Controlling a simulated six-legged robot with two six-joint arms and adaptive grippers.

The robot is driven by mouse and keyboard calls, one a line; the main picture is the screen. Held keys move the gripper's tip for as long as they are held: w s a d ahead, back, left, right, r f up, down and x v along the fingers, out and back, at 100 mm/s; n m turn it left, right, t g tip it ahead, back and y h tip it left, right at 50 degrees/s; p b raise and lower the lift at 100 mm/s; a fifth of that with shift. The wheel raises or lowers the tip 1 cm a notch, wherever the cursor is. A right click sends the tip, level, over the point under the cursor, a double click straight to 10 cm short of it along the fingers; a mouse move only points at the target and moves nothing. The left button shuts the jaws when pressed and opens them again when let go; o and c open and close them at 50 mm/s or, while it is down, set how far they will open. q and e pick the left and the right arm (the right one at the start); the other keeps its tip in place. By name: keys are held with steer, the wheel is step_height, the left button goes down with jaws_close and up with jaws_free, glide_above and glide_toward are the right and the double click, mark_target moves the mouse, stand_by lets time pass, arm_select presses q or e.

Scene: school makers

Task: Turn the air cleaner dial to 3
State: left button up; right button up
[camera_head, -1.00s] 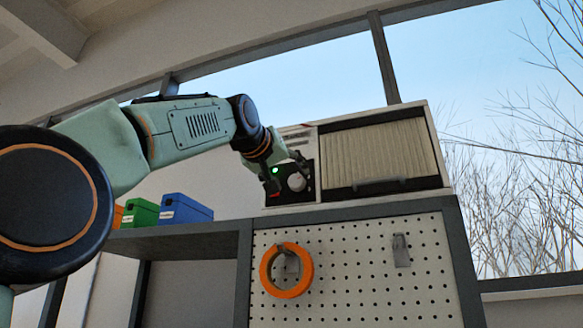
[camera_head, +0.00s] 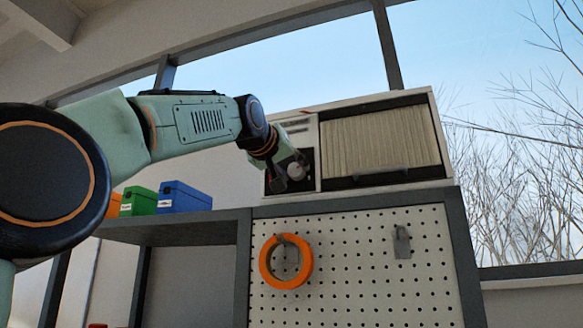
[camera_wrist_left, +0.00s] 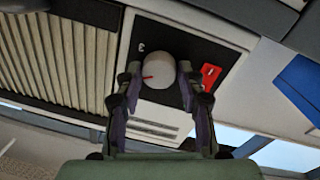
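The air cleaner (camera_head: 380,140) is a white box with a pleated filter front, standing on top of a shelf unit. Its round pale dial (camera_wrist_left: 158,73) sits on a black panel; the red pointer mark faces left in the left wrist view, and a white "3" (camera_wrist_left: 141,47) is printed up and left of the dial. In the head view the dial (camera_head: 295,171) shows partly behind my left gripper (camera_head: 290,172). In the wrist view the left gripper's (camera_wrist_left: 159,76) fingers stand apart, one on each side of the dial; whether they touch it is unclear. My right gripper is out of view.
A red switch (camera_wrist_left: 210,76) sits beside the dial, close to one finger. Blue (camera_head: 185,197) and green (camera_head: 138,201) boxes stand on the shelf to the left. An orange tape roll (camera_head: 286,262) hangs on the pegboard (camera_head: 350,270) below.

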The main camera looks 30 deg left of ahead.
arm_select(q)
steer(key=shift+w+f, duration=0.1)
steer(key=shift+w, duration=0.05)
steer(key=shift+c, duration=0.7)
steer(key=c, duration=0.5)
steer(key=m+p, duration=0.1)
steer(key=m, duration=0.4)
steer(key=shift+m, duration=0.4)
steer(key=m+g, duration=0.1)
steer(key=m, duration=0.4)
steer(key=shift+m, duration=0.5)
